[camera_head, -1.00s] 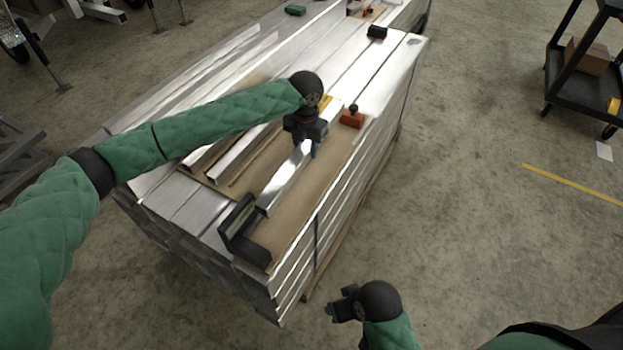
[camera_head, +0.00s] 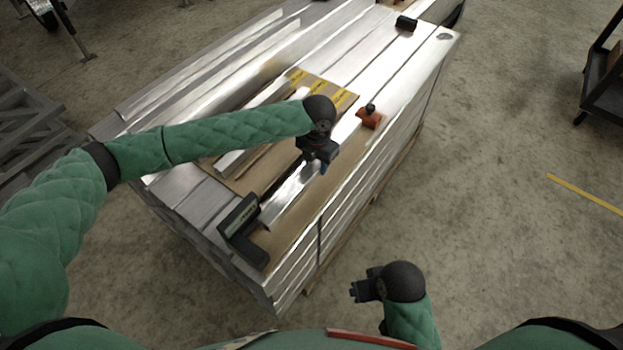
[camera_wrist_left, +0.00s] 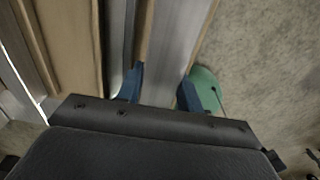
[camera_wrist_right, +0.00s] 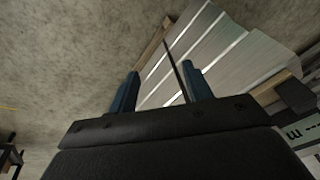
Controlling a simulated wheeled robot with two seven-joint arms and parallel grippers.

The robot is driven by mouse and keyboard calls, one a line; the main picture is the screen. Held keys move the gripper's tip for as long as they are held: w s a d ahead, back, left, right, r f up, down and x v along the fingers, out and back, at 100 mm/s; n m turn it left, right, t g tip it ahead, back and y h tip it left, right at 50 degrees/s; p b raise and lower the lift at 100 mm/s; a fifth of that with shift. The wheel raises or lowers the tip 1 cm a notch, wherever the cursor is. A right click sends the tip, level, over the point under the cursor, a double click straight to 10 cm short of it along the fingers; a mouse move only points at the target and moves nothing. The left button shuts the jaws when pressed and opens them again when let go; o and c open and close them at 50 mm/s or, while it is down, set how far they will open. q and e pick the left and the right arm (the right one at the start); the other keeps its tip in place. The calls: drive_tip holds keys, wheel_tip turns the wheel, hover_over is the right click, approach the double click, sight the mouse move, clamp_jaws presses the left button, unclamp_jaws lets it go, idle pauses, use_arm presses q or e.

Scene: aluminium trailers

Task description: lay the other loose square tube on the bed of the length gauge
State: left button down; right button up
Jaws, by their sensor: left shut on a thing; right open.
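My left gripper (camera_head: 320,164) is shut on a shiny square tube (camera_head: 288,198), with its arm reaching across the stack. In the left wrist view the tube (camera_wrist_left: 168,50) runs between the two blue fingertips (camera_wrist_left: 160,92). Its near end is close beside the black end block with a display on the length gauge (camera_head: 240,222); I cannot tell whether they touch, or whether the tube rests on the bed. Another square tube (camera_head: 235,160) lies on the cardboard to the left, partly behind my left arm. My right gripper (camera_head: 362,288) is open and empty, off the stack's near side.
An orange block with a black knob (camera_head: 369,118) stands on the stack's right side, and a black block (camera_head: 405,23) farther back. Yellow-marked strips (camera_head: 318,85) lie behind my left gripper. A dark cart (camera_head: 605,85) stands at the right. The floor between is clear.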

sight(311, 170)
use_arm(q)
drive_tip(key=s, duration=0.1)
drive_tip(key=s+a+f, duration=0.1)
drive_tip(key=shift+s+a+f, duration=0.2)
drive_tip(key=shift+s+a, duration=0.05)
drive_tip(key=shift+s, duration=0.05)
drive_tip(key=shift+f+p, duration=0.75)
drive_tip(key=shift+f, duration=1.4)
use_arm(e)
drive_tip(key=shift+g+h, duration=0.3)
drive_tip(key=shift+h, duration=0.1)
drive_tip(key=r, duration=0.1)
drive_tip(key=s+d+r, duration=0.1)
drive_tip(key=d+r, duration=0.1)
drive_tip(key=shift+s+d+r, duration=0.1)
drive_tip(key=shift+s+d, duration=0.05)
drive_tip(key=shift+s, duration=0.1)
use_arm(q)
drive_tip(key=c, duration=0.9)
unclamp_jaws()
drive_tip(key=shift+f, duration=0.1)
use_arm(e)
drive_tip(key=shift+w, duration=0.1)
